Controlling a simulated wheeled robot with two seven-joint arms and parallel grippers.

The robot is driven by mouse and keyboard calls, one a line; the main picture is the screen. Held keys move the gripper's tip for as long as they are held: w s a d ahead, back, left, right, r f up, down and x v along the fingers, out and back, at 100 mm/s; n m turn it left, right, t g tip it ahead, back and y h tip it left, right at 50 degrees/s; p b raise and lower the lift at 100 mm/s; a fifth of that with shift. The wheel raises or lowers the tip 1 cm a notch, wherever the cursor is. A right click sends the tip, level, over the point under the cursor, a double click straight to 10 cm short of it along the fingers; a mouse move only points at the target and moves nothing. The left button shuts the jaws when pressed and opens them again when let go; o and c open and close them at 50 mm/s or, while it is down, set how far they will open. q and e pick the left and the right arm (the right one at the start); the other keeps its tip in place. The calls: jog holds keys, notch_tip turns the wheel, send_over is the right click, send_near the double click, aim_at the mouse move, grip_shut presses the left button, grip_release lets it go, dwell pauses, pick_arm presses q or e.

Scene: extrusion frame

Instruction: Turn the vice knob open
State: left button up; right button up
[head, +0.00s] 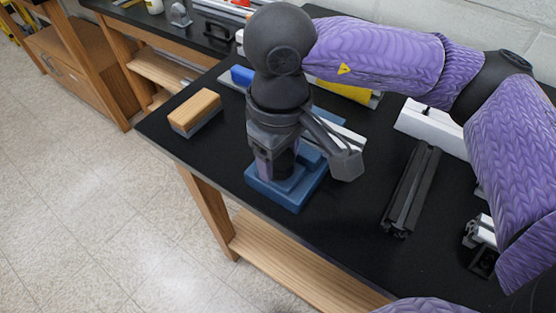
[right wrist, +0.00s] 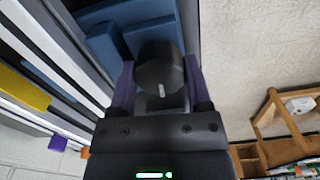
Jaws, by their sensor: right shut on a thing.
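The blue vice (head: 291,196) sits on the black table top near its front-left edge, below my right gripper (head: 276,166). The vice also shows at the top of the right wrist view (right wrist: 103,42). Its dark round knob (right wrist: 160,72) has a white mark on its face. The two purple fingers of my right gripper stand on either side of the knob, shut on it. In the head view the gripper and wrist point down and mostly hide the knob. My left gripper is out of view.
A wooden-backed brush or block (head: 196,110) lies left of the vice. A dark extrusion bar (head: 411,190) lies to the right, with a white bar (head: 432,127) behind it. A yellow item (head: 345,91) is behind my wrist. The floor is open at left.

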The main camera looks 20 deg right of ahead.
jog(key=shift+n+b, duration=0.5)
jog(key=shift+n, duration=0.1)
